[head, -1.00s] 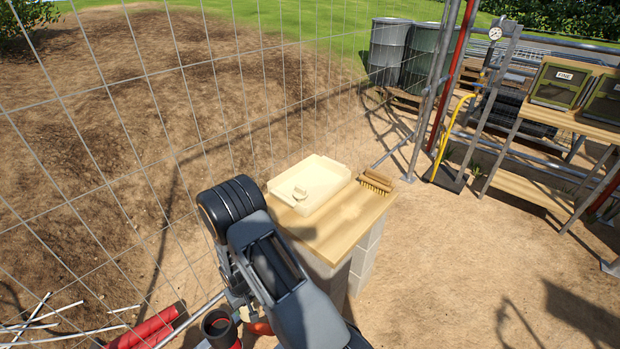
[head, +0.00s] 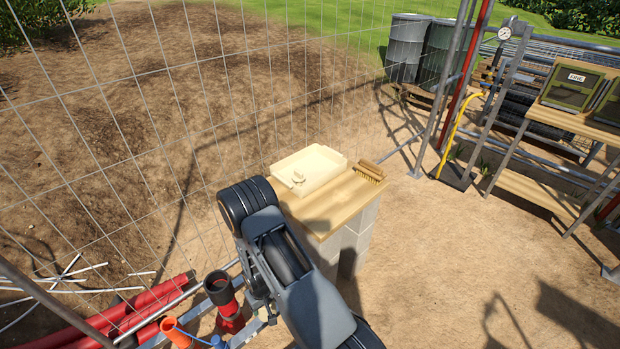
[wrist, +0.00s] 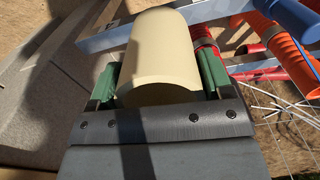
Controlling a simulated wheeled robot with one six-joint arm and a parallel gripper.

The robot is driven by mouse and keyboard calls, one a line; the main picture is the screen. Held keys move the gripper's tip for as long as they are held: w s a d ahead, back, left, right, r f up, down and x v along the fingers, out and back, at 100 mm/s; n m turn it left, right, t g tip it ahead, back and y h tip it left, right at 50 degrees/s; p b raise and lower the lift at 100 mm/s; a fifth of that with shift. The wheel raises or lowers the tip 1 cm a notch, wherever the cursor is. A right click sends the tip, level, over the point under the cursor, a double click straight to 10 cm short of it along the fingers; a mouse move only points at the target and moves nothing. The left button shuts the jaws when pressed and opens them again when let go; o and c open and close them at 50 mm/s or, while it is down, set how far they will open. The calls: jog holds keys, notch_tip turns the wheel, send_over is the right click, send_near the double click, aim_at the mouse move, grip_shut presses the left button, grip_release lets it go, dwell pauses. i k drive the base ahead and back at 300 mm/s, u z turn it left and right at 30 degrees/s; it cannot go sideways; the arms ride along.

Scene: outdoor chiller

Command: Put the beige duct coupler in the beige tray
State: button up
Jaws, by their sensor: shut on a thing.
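The beige duct coupler (wrist: 158,50) is held between the green finger pads of my gripper (wrist: 159,76) in the wrist view. It is a smooth, rounded piece that points away from the jaws. The beige tray (head: 325,164) is in the head view, on a wooden board on top of a block stand. A small beige item (head: 298,178) shows at the near left part of the tray. In the head view my arm is in front of and left of the stand, and the arm hides the gripper and the coupler.
A wooden brush (head: 370,171) lies at the board's back right edge. A wire mesh fence (head: 200,120) runs behind the stand. Red pipes (head: 130,305), a red and black pipe piece (head: 221,293) and an orange piece (head: 175,331) are at lower left. Open sandy ground lies right.

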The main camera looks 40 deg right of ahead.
aim_at(323, 165)
jog(key=u, duration=2.75)
jog(key=k, duration=2.15)
jog(key=z, duration=2)
